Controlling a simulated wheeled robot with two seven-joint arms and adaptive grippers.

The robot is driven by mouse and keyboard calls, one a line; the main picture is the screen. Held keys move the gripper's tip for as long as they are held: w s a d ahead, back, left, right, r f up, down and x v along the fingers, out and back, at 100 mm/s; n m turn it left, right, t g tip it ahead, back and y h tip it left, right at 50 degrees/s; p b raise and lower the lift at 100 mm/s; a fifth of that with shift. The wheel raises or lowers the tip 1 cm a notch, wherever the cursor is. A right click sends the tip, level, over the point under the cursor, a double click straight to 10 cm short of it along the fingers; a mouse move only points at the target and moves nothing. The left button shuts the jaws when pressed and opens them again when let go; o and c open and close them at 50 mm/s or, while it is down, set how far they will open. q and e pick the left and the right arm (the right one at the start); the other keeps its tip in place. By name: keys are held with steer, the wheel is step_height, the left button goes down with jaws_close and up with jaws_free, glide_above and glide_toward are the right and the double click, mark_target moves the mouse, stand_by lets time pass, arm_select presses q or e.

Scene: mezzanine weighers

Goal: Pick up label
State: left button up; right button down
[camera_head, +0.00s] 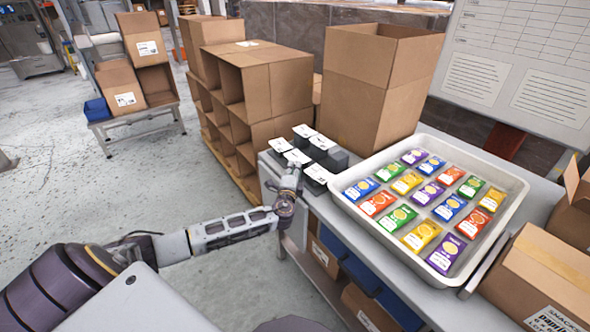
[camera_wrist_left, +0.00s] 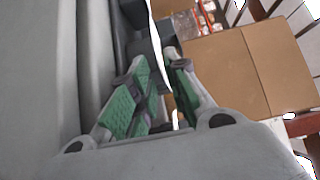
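Several small dark label holders with white labels on top stand at the left end of the table; a front label (camera_head: 317,173) shows clearly. My left gripper (camera_head: 291,185) is at the front left holders in the head view, partly covering them. In the left wrist view a thin white label (camera_wrist_left: 157,45) shows almost edge-on, running between the two green-padded fingers. The left gripper (camera_wrist_left: 156,62) looks partly open, its fingertips apart on either side of the label, the right one nearer. Firm contact cannot be made out. My right gripper is not in view.
A grey tray (camera_head: 513,192) of several coloured packets fills the table (camera_head: 548,200) to the right. A tall open carton (camera_head: 370,95) stands behind the holders. A cardboard shelf stack (camera_head: 276,85) is behind left, and a carton (camera_head: 545,275) sits at front right.

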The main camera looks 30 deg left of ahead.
arm_select(q)
steer(key=shift+w+a, duration=0.1)
steer(key=shift+w, duration=0.1)
steer(key=shift+r, duration=0.1)
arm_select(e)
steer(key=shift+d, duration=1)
arm_select(q)
steer(key=shift+c, duration=0.6)
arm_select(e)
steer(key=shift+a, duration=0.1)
arm_select(q)
steer(key=shift+c, duration=1.1)
jaws_close()
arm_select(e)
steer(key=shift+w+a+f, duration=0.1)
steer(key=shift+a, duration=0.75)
